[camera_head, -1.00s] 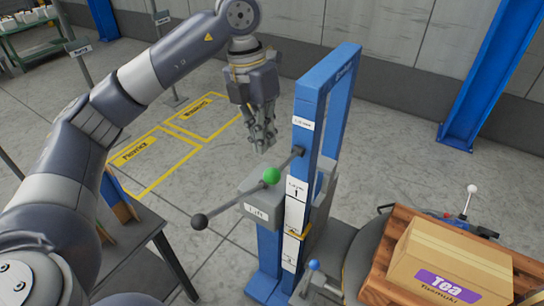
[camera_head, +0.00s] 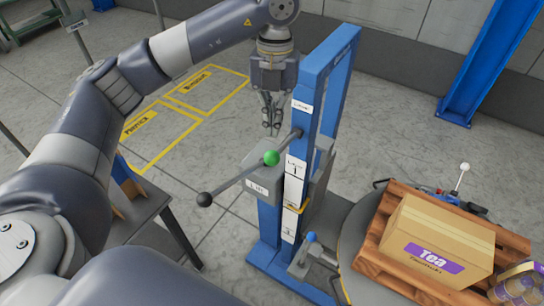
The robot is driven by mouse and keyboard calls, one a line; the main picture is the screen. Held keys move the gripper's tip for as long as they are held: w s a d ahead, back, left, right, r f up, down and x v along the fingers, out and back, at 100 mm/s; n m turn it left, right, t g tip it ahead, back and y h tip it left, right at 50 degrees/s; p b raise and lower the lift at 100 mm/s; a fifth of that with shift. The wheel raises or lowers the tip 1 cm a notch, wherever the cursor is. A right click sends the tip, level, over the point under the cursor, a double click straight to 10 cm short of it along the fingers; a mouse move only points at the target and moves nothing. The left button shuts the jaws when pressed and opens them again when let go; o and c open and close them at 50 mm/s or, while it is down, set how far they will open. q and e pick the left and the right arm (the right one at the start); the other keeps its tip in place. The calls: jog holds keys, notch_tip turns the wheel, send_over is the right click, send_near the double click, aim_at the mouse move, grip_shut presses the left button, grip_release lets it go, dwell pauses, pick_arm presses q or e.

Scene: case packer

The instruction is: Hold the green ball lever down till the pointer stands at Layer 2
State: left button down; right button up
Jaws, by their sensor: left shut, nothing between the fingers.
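The green ball (camera_head: 271,157) sits in front of the grey LIFT box, along the line of a dark rod (camera_head: 235,182) that ends in a black ball (camera_head: 204,199). My left gripper (camera_head: 272,127) points down, shut and empty, just above the green ball in the picture; whether it touches is unclear. The blue post (camera_head: 268,232) carries white layer plates; the upper one (camera_head: 295,168) reads Layer 1, and the lower one (camera_head: 289,222) is too small to read surely. A yellow pointer mark (camera_head: 292,207) shows between these plates. My right gripper is out of view.
A carton marked Tea (camera_head: 440,236) stands on a wooden pallet (camera_head: 388,205) at the right. A dark table (camera_head: 150,215) stands left. Yellow floor markings (camera_head: 187,125) lie behind, on clear floor.

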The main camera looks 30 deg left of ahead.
aim_at(272, 151)
pick_arm(q)
jog(key=shift+s+d+f+b, duration=0.1)
jog(key=shift+s+f+b, duration=0.1)
jog(key=shift+f+b, duration=1.15)
jog(key=shift+s+f+b, duration=0.2)
jog(key=shift+f+b, duration=0.4)
jog(key=shift+f, duration=1.45)
